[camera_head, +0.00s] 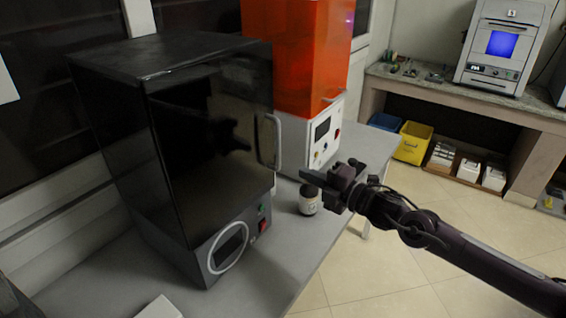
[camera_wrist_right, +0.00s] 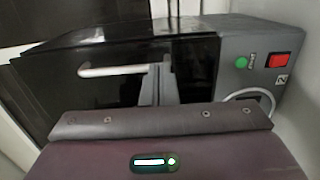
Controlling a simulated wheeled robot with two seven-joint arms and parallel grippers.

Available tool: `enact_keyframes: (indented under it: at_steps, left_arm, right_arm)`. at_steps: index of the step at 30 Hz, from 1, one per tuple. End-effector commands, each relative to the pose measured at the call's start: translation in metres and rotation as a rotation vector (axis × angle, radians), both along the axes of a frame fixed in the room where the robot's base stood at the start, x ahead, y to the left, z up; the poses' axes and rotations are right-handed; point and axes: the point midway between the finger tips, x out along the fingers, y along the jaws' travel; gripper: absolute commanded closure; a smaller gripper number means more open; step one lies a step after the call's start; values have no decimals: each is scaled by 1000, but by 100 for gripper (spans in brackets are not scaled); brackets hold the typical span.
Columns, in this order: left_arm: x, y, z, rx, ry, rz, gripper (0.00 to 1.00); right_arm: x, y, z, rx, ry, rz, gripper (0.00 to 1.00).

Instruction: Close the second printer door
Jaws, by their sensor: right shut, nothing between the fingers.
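A black printer (camera_head: 110,130) stands on the grey table, with a glossy dark door (camera_head: 205,140) and an upright handle (camera_head: 268,142) at its right edge. The door looks flush or nearly so; I cannot tell if a small gap is left. An orange printer (camera_head: 300,50) with a white base stands behind it, its door handle (camera_head: 334,97) at lower right. My right gripper (camera_head: 312,178) is shut and empty, right of and a little below the black printer's handle, apart from it in the head view. In the right wrist view the fingers (camera_wrist_right: 166,86) are near the handle (camera_wrist_right: 125,70).
A small dark-capped bottle (camera_head: 308,203) stands on the table (camera_head: 265,270) just below my right gripper. The printer's green and red buttons (camera_head: 263,218) are nearby. A bench (camera_head: 430,90) with a grey machine (camera_head: 502,45) and a yellow bin (camera_head: 413,142) are farther back.

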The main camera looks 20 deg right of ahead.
Motion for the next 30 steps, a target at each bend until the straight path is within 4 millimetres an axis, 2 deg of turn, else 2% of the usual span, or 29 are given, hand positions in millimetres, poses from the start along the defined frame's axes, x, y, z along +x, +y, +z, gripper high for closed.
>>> enact_keyframes:
  at_steps: [9,15,20,30]
  left_arm:
    - [0,-1,15,-1,0,0,64]
    - [0,-1,24,0,-1,0,64]
    - [0,-1,25,0,-1,0,64]
    - [0,0,24,0,-1,0,64]
  right_arm:
    - [41,26,5,4,-2,2,100]
    - [61,38,3,1,-2,2,100]
    - [68,42,1,0,0,3,100]
    - [68,42,0,-1,-1,3,100]
